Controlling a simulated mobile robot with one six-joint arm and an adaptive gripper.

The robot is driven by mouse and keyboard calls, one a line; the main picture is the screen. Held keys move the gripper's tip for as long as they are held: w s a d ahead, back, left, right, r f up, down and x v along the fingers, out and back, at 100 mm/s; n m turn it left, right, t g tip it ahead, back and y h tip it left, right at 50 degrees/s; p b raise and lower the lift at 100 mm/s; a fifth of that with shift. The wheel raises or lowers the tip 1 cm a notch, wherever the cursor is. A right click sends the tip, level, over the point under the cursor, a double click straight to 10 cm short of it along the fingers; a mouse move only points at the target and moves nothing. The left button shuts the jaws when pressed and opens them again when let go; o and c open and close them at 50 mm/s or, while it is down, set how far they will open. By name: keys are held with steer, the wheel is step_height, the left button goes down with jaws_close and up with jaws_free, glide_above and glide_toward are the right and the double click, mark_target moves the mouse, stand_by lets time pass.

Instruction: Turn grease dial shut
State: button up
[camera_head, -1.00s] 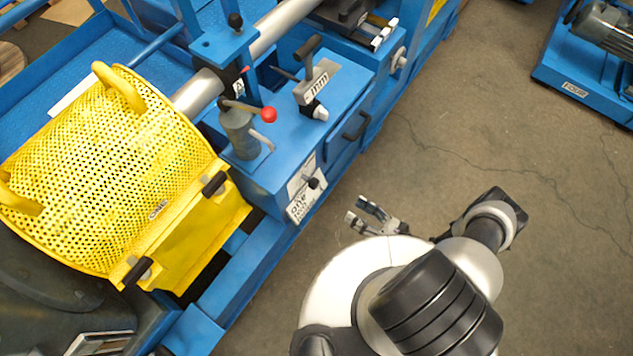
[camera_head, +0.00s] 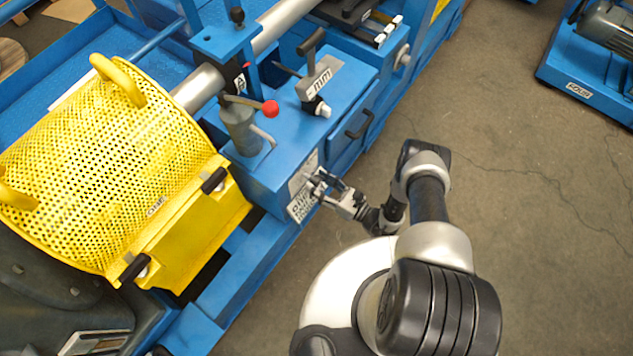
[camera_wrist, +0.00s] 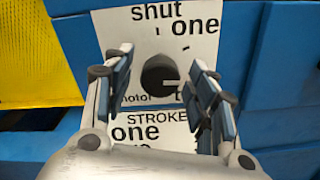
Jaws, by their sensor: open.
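The grease dial is a round black knob (camera_wrist: 160,75) with a light pointer line directed to the right. It sits on a white plate (camera_wrist: 204,22) with printed words, "shut" at the top left and "one" at the upper right. My gripper (camera_wrist: 160,88) is open in the wrist view, one finger on each side of the knob and apart from it. In the head view my gripper (camera_head: 324,186) is at the front face of the blue machine (camera_head: 262,185) and hides the knob.
Below the dial plate is another white label (camera_wrist: 150,130) reading "STROKE". A yellow perforated guard (camera_head: 100,170) is on the left. A lever with a red ball (camera_head: 270,108) stands on the machine above.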

steer(key=shift+w+a, duration=0.35)
steer(key=shift+a, duration=0.05)
steer(key=shift+c, duration=0.4)
steer(key=c, duration=1)
